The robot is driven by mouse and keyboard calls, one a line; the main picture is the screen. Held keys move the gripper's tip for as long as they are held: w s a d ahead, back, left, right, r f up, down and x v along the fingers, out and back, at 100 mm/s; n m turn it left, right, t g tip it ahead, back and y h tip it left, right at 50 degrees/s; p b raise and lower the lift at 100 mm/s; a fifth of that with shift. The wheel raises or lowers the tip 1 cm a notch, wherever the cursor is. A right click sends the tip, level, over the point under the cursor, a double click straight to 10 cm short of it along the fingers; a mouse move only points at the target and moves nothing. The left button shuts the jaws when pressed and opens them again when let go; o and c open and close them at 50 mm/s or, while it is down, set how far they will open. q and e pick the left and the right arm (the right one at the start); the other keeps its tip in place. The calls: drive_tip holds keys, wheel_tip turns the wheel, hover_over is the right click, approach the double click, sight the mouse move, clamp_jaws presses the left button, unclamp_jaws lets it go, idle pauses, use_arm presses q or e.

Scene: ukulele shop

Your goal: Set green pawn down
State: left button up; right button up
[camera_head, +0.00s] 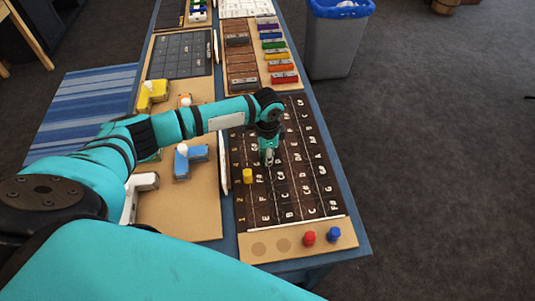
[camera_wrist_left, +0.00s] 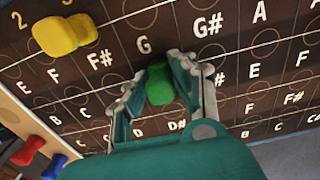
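The dark fretboard panel (camera_head: 318,205) with white note letters lies on the table in the head view. My left gripper (camera_head: 268,158) reaches over its middle from the left, pointing down. In the left wrist view the fingertips (camera_wrist_left: 160,80) are closed around the green pawn (camera_wrist_left: 160,88), just below the letter G. Whether the pawn touches the board is hard to tell. The yellow pawn (camera_head: 247,176) stands on the board, left of and nearer than the gripper; it also shows in the left wrist view (camera_wrist_left: 65,35). My right gripper is not in view.
A red pawn (camera_head: 309,237) and a blue pawn (camera_head: 334,234) stand on the board's near cardboard strip. A blue clamp-like piece (camera_head: 191,160) lies on the left board. Coloured bars (camera_head: 275,50) are farther back. A bin (camera_head: 335,40) stands beyond the table's right edge.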

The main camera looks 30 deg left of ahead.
use_arm(q)
drive_tip(key=o, duration=0.4)
drive_tip(key=shift+c, duration=0.2)
drive_tip(key=shift+r, duration=0.1)
wheel_tip(320, 180, up, 12)
drive_tip(key=b, duration=0.1)
drive_tip(key=shift+b, duration=0.3)
